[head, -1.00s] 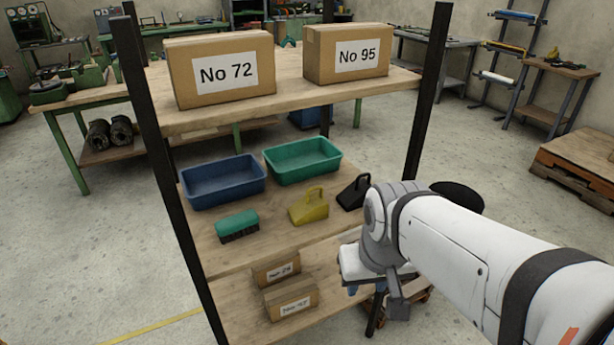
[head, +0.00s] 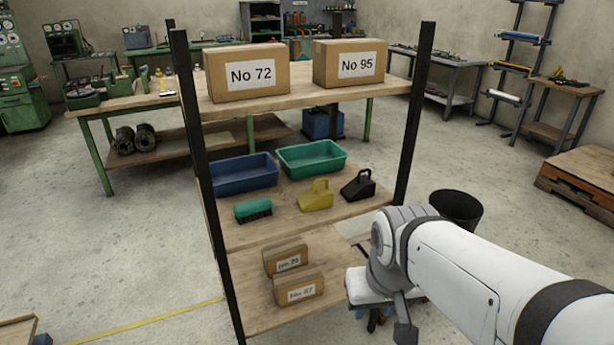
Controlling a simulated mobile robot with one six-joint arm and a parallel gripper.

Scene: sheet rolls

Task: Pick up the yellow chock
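The yellow chock (head: 315,197) is a wedge with a loop handle on top. It sits on the middle shelf board (head: 285,222) of the rack, between a green brush (head: 253,208) and a black chock (head: 358,187) of like shape. My gripper (head: 404,325) is at the end of my white arm, low and right of the rack in the picture, apart from the yellow chock. Only a dark grey part of it shows below the wrist. Its fingers are not clear, so its opening and anything in it cannot be told.
A blue tray (head: 243,188) and a green tray (head: 312,172) stand behind the chocks. Boxes No 72 (head: 250,92) and No 95 (head: 357,82) are on the board above; two small boxes are below. Dark rack posts (head: 415,115) flank the boards. A black bin (head: 458,208) stands right.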

